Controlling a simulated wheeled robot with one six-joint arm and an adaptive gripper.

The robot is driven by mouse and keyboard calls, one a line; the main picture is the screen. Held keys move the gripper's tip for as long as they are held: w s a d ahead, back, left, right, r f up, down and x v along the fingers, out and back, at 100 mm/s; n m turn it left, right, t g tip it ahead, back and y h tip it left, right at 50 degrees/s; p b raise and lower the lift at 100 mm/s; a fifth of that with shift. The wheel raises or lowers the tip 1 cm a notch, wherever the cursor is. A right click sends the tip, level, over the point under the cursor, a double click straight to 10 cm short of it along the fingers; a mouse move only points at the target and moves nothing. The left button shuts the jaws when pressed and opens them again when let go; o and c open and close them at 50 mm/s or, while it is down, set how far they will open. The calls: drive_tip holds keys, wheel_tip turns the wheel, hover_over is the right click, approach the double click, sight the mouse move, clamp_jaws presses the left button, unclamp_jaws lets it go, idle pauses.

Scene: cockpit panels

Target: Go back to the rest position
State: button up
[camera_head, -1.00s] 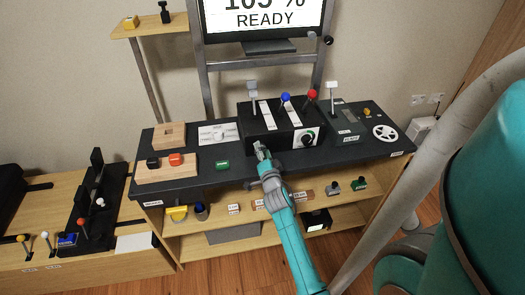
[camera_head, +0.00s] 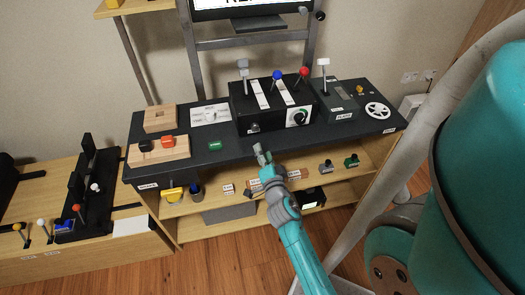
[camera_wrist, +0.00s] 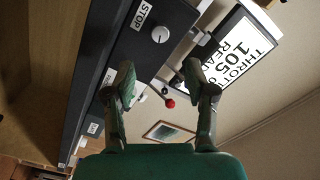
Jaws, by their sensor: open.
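My gripper (camera_head: 262,153) is at the end of my teal arm, in front of the desk's front edge, below the black lever box (camera_head: 262,122). In the wrist view my gripper (camera_wrist: 160,82) has its two fingers spread apart with nothing between them. The lever box also shows in the wrist view (camera_wrist: 143,48), with a label reading STOP (camera_wrist: 142,14) and a round knob (camera_wrist: 160,34). A red-tipped lever (camera_wrist: 169,102) shows beyond the fingers. In the head view the box carries a grey lever (camera_head: 243,66), a blue-tipped lever (camera_head: 277,76) and a red-tipped lever (camera_head: 303,73).
The dark desk (camera_head: 180,170) holds wooden blocks (camera_head: 158,149), a green piece (camera_head: 215,145) and a white wheel (camera_head: 377,110). A shelf (camera_head: 215,205) below carries small items. A screen (camera_head: 255,12) stands behind. A side table (camera_head: 110,251) is at the left. Open floor (camera_head: 225,270) lies in front.

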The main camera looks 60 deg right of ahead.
idle(0.5)
drive_tip(key=s+a+f+n+t+y, duration=0.2)
drive_tip(key=s+a+n+y, duration=0.25)
drive_tip(key=a, duration=0.75)
drive_tip(key=s+a+f+n+t+y, duration=0.1)
drive_tip(key=s+a+n+y, duration=0.2)
drive_tip(key=a+n, duration=0.55)
drive_tip(key=s+a+r+n+y, duration=0.3)
drive_tip(key=s+a+n, duration=0.1)
drive_tip(key=s+a, duration=0.3)
drive_tip(key=s+a+r+n+y, duration=0.3)
drive_tip(key=s+a+r+n, duration=0.1)
drive_tip(key=s+a, duration=0.4)
drive_tip(key=shift+r, duration=0.25)
